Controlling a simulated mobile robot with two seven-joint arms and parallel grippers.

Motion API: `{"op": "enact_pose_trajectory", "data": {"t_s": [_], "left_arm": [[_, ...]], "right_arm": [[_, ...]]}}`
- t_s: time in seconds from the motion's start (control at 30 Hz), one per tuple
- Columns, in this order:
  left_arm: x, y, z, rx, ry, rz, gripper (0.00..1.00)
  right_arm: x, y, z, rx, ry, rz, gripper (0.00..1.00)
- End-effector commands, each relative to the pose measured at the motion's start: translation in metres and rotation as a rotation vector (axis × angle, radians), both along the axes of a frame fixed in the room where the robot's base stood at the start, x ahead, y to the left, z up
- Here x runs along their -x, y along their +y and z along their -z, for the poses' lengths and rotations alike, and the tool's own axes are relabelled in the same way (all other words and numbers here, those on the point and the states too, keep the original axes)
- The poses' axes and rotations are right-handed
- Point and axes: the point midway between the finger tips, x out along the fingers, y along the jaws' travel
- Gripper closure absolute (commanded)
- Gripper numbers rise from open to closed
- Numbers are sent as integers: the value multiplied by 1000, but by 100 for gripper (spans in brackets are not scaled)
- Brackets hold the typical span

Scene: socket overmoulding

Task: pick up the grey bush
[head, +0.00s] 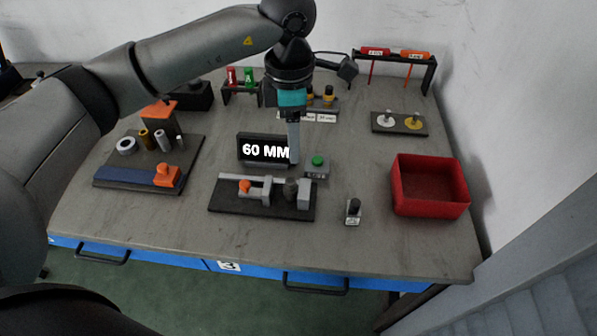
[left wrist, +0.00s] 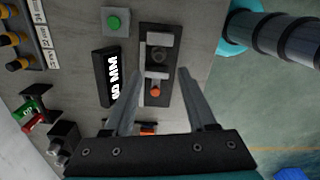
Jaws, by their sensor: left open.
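Another grey cylinder (head: 162,140) stands on the left rack; I cannot tell which one the task names. My left gripper (head: 293,160) points down above and behind the fixture; its open, empty fingers (left wrist: 157,78) show on either side of the fixture in the wrist view.
A "60 MM" display (head: 262,149) and a green button box (head: 317,166) stand behind the fixture. A red bin (head: 430,185) is at the right. A small dark-topped part (head: 353,211) stands front right. The front table strip is clear.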

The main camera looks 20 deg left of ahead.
Motion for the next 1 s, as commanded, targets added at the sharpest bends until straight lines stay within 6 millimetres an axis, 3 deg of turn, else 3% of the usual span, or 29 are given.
{"op": "enact_pose_trajectory", "data": {"t_s": [0.17, 0.4, 0.53, 0.83, 1.0], "left_arm": [[1, 6, 22, -23, 7, -5, 43], [1, 5, 73, -20, 7, -5, 43], [0, 5, 91, -19, 5, -5, 43], [0, 5, 110, -18, 5, -4, 43], [-2, 6, 135, -17, 6, -4, 43]], "right_arm": [[4, 0, 3, 0, 5, 0, 50], [27, -1, 9, 3, 41, 0, 50], [26, -1, 11, 2, 39, 0, 50], [16, -1, 12, 1, 24, 0, 50], [16, -1, 15, 1, 23, 0, 50]]}}
